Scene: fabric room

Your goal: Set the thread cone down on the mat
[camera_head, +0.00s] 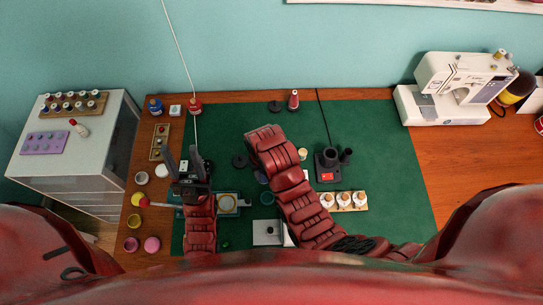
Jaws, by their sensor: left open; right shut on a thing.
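The green mat (374,140) covers the middle of the wooden table. A red cone-shaped thread spool (294,99) stands upright near the mat's back edge. Another red spool (195,106) stands at the mat's back left corner and a blue spool (155,106) stands on the wood left of it; I cannot tell which is the task's cone. My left gripper (185,159) is open over the mat's left side, its dark fingers apart with nothing seen between them. My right arm reaches over the middle of the mat; its gripper and anything in it are hidden by the wrist.
A black stand (328,166) and a rack with white spools (343,200) are right of my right arm. A sewing machine (460,88) stands at the right. Small pots (141,178) line the left wood. The mat's right side is clear.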

